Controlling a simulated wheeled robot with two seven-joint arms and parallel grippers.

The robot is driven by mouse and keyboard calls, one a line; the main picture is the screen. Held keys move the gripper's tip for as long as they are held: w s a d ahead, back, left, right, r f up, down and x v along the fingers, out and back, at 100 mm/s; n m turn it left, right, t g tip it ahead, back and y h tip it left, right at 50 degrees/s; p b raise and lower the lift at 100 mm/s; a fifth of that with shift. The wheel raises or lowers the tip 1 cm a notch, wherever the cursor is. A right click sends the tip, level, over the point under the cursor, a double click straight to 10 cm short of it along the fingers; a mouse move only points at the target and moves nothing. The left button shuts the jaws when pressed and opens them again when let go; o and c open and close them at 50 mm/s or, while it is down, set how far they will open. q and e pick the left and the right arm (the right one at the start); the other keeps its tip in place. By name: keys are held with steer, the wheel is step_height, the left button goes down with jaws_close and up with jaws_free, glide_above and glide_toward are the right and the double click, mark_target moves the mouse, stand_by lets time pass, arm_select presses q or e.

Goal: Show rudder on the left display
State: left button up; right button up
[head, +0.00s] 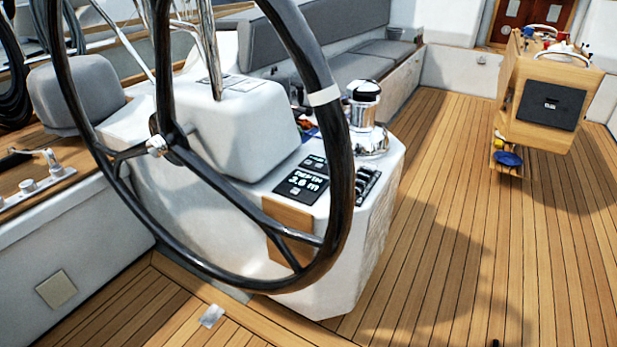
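A black display (302,187) is set in the sloped top of the white helm console (330,260). It shows white text that reads like "DEPTH" and "2.8 m". A smaller dark panel (314,163) sits just behind it. A row of dark switches or buttons (368,187) lies to its right; their labels are too small to read. I cannot tell from this view alone whether the depth display is the left one. Neither of my grippers shows.
A large black steering wheel (340,200) stands in front of the console, its rim passing just right of the display. A chrome winch (367,125) stands behind. A wooden cockpit table (545,95) is at the far right. The teak deck (450,230) between is clear.

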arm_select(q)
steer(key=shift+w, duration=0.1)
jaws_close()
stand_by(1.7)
